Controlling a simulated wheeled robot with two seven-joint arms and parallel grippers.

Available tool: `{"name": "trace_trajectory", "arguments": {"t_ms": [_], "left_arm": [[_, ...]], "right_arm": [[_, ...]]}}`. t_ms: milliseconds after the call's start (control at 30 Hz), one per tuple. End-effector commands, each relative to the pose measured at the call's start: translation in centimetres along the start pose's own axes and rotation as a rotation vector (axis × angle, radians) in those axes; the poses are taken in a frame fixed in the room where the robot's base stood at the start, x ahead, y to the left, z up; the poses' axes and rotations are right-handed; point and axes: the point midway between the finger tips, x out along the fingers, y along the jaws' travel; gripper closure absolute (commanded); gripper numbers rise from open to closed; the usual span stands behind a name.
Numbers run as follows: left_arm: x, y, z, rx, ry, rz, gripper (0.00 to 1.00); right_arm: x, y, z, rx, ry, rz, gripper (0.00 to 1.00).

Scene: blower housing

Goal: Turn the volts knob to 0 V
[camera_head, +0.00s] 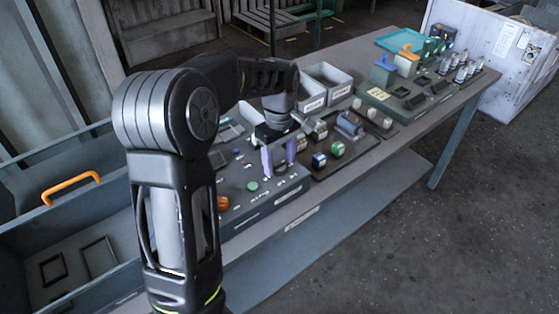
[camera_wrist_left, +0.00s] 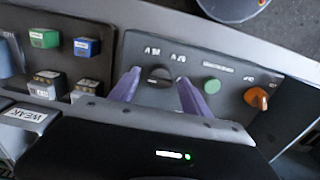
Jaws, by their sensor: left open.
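My left gripper (camera_head: 278,157) is over the grey control panel (camera_head: 262,206) at the near end of the bench. In the left wrist view its two purple fingers (camera_wrist_left: 158,92) are apart, one on each side of a small dark knob (camera_wrist_left: 158,74). I cannot tell whether they touch it. The markings by this knob are too blurred to read, so I cannot confirm that it is the volts knob or tell its setting. A round green button (camera_wrist_left: 211,86) and an orange knob (camera_wrist_left: 257,99) sit to the right on the same panel. My right gripper is not in view.
A dark tray (camera_head: 330,164) with green and blue blocks lies beside the panel. Grey bins (camera_head: 327,82) stand behind it. A second panel (camera_head: 400,100) is at the far end. A blue-grey crate with an orange handle (camera_head: 70,187) is at left. Floor at right is clear.

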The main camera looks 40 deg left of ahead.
Motion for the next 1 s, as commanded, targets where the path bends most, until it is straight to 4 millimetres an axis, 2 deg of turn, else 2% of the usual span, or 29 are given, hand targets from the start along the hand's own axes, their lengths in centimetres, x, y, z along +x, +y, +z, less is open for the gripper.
{"name": "trace_trajectory", "arguments": {"t_ms": [167, 400, 500, 667, 1000], "left_arm": [[-1.9, 0.1, 0.0, 0.001, 0.002, 0.004, 0.45], [-5.8, 0.1, 0.0, 0.0, 0.001, 0.004, 0.45], [-7.0, 0.1, 0.0, 0.0, 0.001, 0.002, 0.45], [-7.6, 0.0, 0.0, 0.0, 0.0, 0.0, 0.45], [-7.5, 0.0, 0.0, 0.0, 0.0, 0.0, 0.45]], "right_arm": [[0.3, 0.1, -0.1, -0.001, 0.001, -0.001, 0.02], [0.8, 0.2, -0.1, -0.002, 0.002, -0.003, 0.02], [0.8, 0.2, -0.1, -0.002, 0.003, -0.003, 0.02], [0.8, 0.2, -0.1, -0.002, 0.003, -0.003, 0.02], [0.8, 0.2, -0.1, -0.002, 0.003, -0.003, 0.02]]}}
